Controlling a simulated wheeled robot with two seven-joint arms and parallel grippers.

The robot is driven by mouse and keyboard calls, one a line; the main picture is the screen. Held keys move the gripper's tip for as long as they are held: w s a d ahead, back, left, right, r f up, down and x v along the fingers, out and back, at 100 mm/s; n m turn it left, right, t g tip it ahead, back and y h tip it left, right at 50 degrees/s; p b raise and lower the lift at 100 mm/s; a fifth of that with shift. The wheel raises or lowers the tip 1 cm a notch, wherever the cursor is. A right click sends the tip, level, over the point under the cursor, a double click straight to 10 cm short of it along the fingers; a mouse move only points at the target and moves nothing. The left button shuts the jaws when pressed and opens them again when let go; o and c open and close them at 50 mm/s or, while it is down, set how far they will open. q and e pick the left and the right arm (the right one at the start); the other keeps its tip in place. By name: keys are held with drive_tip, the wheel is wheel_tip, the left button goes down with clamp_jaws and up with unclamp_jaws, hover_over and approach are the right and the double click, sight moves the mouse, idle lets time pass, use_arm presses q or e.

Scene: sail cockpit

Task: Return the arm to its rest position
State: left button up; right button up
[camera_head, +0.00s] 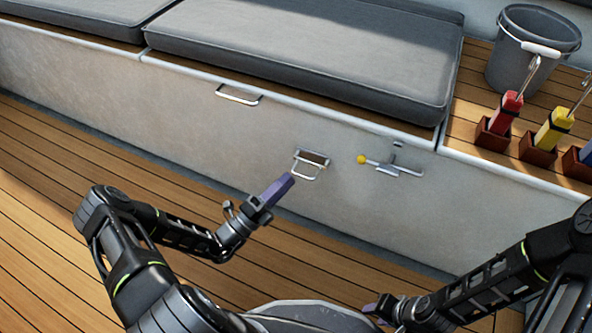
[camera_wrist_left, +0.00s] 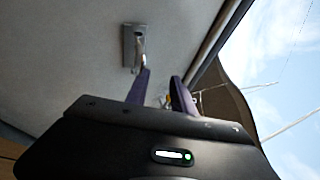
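My left gripper (camera_head: 277,190) is in front of the pale locker wall (camera_head: 210,135), its purple fingers pointing up and right, just below and left of a recessed metal pull (camera_head: 310,165). In the left wrist view my left gripper (camera_wrist_left: 161,74) has its two fingers apart, with nothing visible between them. A metal fitting (camera_wrist_left: 133,40) on the wall shows beyond the left finger. My right gripper (camera_head: 378,307) is low at the bottom of the head view, mostly hidden by its own arm, with only a bit of purple showing.
A sliding bolt (camera_head: 400,171) with a yellow knob (camera_head: 361,160) is right of the pull. A bar handle (camera_head: 238,95) is above left. Grey cushions (camera_head: 310,50) lie on top. A bucket (camera_head: 530,50) and red (camera_head: 502,115) and yellow (camera_head: 553,128) handled items stand at right. Floor is clear.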

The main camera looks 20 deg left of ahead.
use_arm(q)
drive_tip(key=shift+s+a+f, duration=0.25)
drive_tip(key=shift+s, duration=0.25)
